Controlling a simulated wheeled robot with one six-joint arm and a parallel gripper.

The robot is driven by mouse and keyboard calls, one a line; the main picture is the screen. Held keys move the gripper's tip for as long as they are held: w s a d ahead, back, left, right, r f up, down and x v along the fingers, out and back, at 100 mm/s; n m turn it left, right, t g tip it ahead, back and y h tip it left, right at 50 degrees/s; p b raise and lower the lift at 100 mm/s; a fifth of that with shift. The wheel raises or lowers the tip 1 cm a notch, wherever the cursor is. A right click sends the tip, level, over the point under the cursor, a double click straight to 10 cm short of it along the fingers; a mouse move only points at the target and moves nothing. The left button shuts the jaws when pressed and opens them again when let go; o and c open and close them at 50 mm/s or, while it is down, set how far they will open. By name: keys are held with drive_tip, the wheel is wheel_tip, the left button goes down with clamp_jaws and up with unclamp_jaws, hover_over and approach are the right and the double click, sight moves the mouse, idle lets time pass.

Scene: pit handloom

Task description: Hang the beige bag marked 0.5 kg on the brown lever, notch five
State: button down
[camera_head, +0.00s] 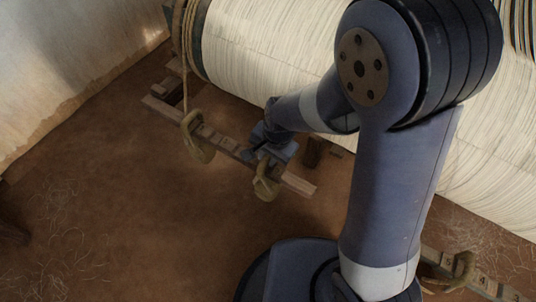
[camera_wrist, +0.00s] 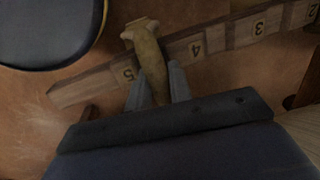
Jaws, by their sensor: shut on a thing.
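My gripper (camera_head: 271,150) is at the wooden brown lever (camera_head: 301,185), near its lower-right end. It is shut on a beige bag (camera_head: 267,184), whose mark I cannot read. In the wrist view the same bag (camera_wrist: 149,58) is between the fingers (camera_wrist: 157,88) and crosses the lever (camera_wrist: 80,92) between the numbers 5 and 4, close to the 5. I cannot tell whether its loop rests in a notch. The numbers appear upside down there.
Another bag (camera_head: 198,138) is farther up the same lever, beside a hanging rope (camera_head: 185,70). A large pale warp roll (camera_head: 265,45) lies behind. A second lever (camera_head: 487,283) with a bag (camera_head: 464,268) is at lower right. The earth floor at left is mostly clear.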

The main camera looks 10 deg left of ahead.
drive_tip(key=shift+f, duration=0.15)
drive_tip(key=c, duration=1.2)
unclamp_jaws()
drive_tip(key=r, duration=0.3)
drive_tip(key=d+r+p, duration=0.1)
drive_tip(key=r, duration=0.3)
drive_tip(key=s+d+r+p, duration=0.1)
drive_tip(key=r, duration=0.2)
drive_tip(key=shift+r, duration=0.3)
drive_tip(key=shift+f, duration=0.15)
drive_tip(key=f, duration=0.3)
drive_tip(key=a+f+b, duration=0.1)
drive_tip(key=f, duration=0.2)
drive_tip(key=w+a+f+b, duration=0.1)
drive_tip(key=f, duration=0.3)
drive_tip(key=shift+f, duration=0.1)
drive_tip(key=shift+r, duration=0.35)
drive_tip(key=shift+p, duration=0.3)
